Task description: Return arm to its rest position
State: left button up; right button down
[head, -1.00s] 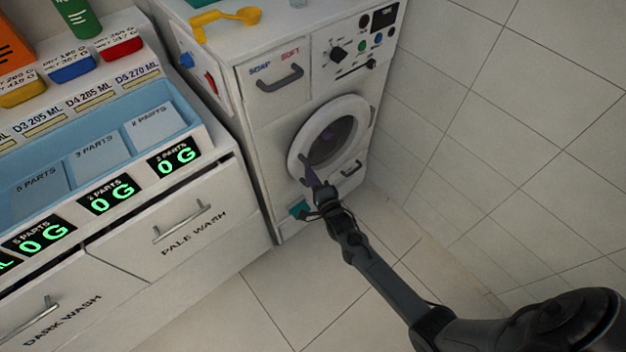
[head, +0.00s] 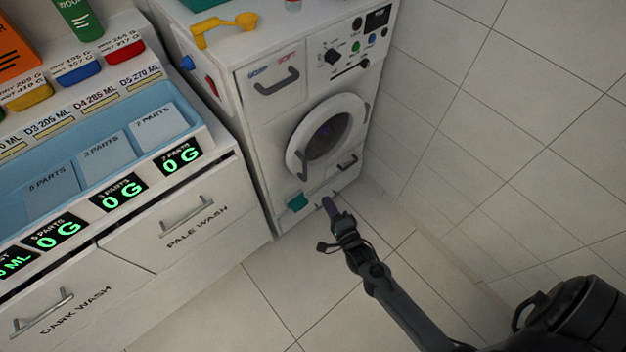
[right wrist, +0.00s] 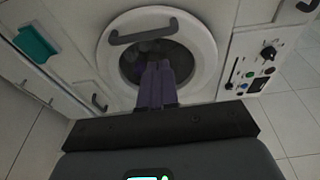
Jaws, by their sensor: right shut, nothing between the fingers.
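My right gripper (head: 329,206) is in front of the lower part of the white washing machine, over the floor and apart from the door. Its purple fingers are shut with nothing between them; they also show in the right wrist view (right wrist: 157,82). The washing machine (head: 262,120) has a round door (head: 328,135) that looks closed, with dark glass and a grey handle. The same door (right wrist: 200,35) is beyond the fingertips in the right wrist view. My right arm (head: 400,300) reaches in from the lower right. My left gripper is not in view.
Left of the machine is a white counter with a blue tray (head: 185,105), lit 0 G displays and two drawers, Dark Wash and Pale Wash (head: 187,228). A yellow scoop (head: 222,27) lies on the machine. A tiled wall (head: 500,130) is at right. The floor (head: 260,300) is clear.

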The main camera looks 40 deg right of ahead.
jog(key=s+a+r+n+g+y+p, duration=0.25)
jog(key=s+a+r+n, duration=0.2)
jog(key=r, duration=0.25)
jog(key=s+a+r+n+g+y+p, duration=0.1)
jog(key=s+a+r+n+g, duration=0.25)
jog(key=r+n, duration=0.25)
jog(key=s+r+n+g, duration=0.3)
jog(key=s+n+g, duration=0.5)
jog(key=s+n, duration=0.25)
notch_tip(320, 180, up, 38)
jog(key=s+p, duration=0.1)
jog(key=p, duration=3.7)
jog(key=shift+f+n, duration=0.25)
jog(key=shift+n, duration=0.15)
jog(key=shift+a+h, duration=0.1)
jog(key=shift+h, duration=0.15)
